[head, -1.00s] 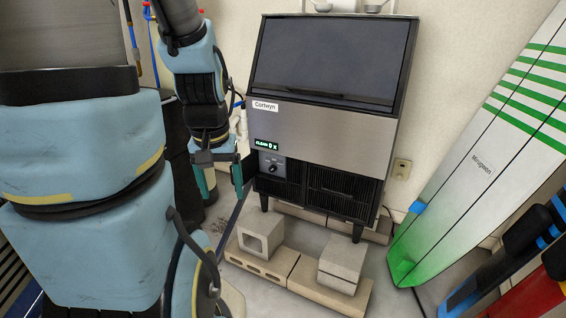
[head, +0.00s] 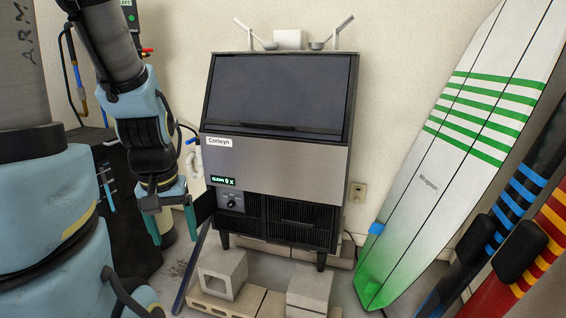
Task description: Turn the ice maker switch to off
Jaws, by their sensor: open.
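The ice maker (head: 275,165) stands against the wall, a steel box with a dark upper door and black lower grilles. Its switch (head: 231,205) is a small black round knob on a dark panel at the lower left, below a green-lit display (head: 223,181). The knob's exact setting is too small to read. My gripper (head: 176,226) is open and empty, with teal fingers pointing down. In the picture it is left of the ice maker's lower left corner, apart from the knob.
Concrete blocks (head: 222,274) lie on the floor before the ice maker. A white and green surfboard (head: 440,165) leans at the right, with darker striped boards beyond it. A dark cabinet (head: 128,205) stands behind my arm at the left.

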